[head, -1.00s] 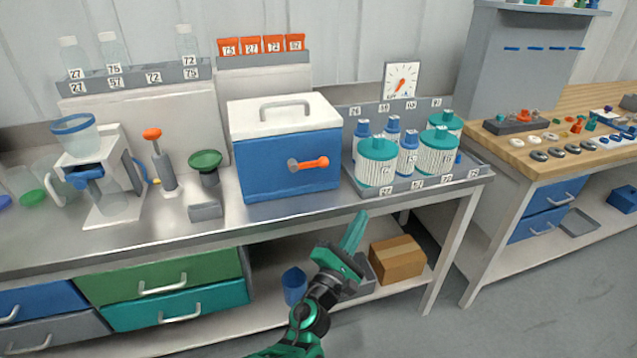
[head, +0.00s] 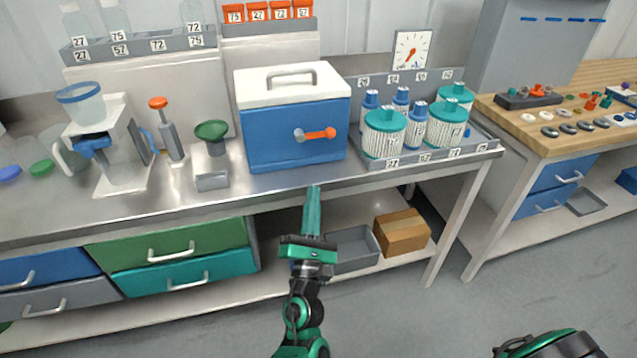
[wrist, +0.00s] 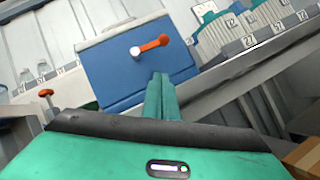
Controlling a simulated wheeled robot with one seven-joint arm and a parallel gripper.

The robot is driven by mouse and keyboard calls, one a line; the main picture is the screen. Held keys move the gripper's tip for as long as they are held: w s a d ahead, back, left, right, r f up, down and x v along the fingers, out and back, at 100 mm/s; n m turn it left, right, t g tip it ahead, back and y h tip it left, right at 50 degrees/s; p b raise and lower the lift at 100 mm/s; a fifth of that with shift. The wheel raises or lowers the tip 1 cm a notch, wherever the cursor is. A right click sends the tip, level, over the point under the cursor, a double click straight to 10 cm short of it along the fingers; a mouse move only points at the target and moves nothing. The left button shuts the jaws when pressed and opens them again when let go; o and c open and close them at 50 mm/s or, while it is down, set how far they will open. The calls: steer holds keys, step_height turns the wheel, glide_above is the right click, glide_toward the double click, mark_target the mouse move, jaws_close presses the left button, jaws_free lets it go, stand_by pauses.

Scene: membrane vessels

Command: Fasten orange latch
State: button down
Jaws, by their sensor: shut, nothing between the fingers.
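The orange latch (head: 319,134) is a short bar on the front of a blue cooler box (head: 270,148) with a white lid (head: 290,84). It lies nearly level, running right from a grey round knob (head: 299,134). In the wrist view the latch (wrist: 152,44) tilts up to the right from its pale pivot end, just beyond my fingertips. My gripper (head: 313,190) is shut and empty, pointing up in front of the bench edge, below the latch and apart from it. Its green fingers show side by side in the wrist view (wrist: 162,78).
The box stands on a steel bench whose front edge (head: 390,174) lies just beyond my fingers. A tray of teal-lidded and blue-capped vessels (head: 384,134) is right of the box. A grey block (head: 211,178) and green funnel (head: 212,130) are left. A cardboard box (head: 402,233) sits below.

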mark_target(316, 135)
steer(key=x, duration=0.8)
steer(key=shift+d+f, duration=0.1)
steer(key=shift+d, duration=0.05)
steer(key=r, duration=0.1)
steer(key=w+d+r, duration=0.1)
steer(key=shift+w+d+r, duration=0.1)
steer(key=shift+w+r, duration=0.2)
steer(key=shift+w+d+r, duration=0.2)
steer(key=shift+d+r, duration=0.15)
steer(key=shift+r, duration=0.2)
